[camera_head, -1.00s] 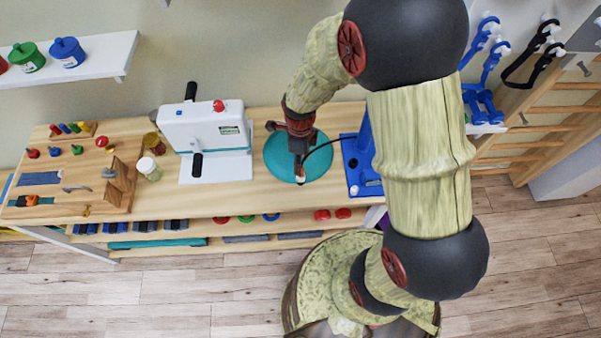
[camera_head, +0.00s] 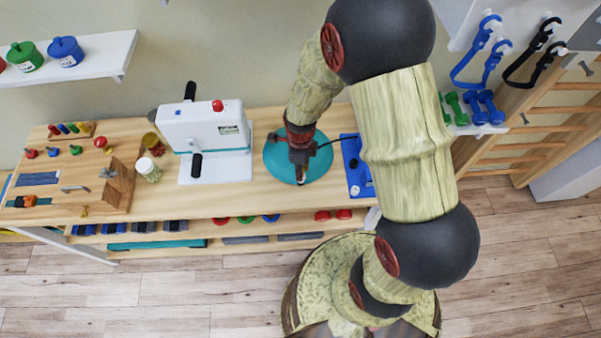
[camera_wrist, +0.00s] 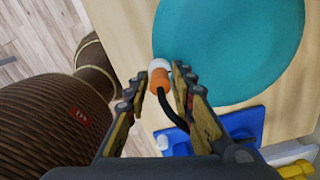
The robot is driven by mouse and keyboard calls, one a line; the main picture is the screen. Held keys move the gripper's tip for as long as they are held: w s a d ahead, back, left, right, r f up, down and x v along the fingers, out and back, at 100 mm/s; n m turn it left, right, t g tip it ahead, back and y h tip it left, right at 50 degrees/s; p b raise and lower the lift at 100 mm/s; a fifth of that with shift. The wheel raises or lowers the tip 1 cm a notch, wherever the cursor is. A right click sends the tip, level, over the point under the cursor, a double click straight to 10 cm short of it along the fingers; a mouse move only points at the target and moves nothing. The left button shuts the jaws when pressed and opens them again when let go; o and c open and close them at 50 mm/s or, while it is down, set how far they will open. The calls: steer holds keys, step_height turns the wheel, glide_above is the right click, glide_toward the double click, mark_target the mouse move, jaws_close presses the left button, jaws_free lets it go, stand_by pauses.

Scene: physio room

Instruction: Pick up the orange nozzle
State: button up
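The orange nozzle (camera_wrist: 159,79) with a white tip shows in the wrist view at the edge of the teal round pad (camera_wrist: 240,45). A black cable runs back from it between my fingers. My gripper (camera_wrist: 160,75) is open, with one finger on each side of the nozzle and small gaps visible. In the head view my gripper (camera_head: 300,174) points down over the teal pad (camera_head: 321,166) on the wooden bench, and it mostly hides the nozzle there. I cannot tell whether the nozzle touches the pad.
A blue base (camera_head: 357,177) stands just right of the pad; it also shows in the wrist view (camera_wrist: 247,122). A white device (camera_head: 205,130) with black handles stands to the left. Jars (camera_head: 148,170) and a wooden peg board (camera_head: 75,190) are farther left.

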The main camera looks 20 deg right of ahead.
jaws_close()
steer(key=shift+r, duration=0.1)
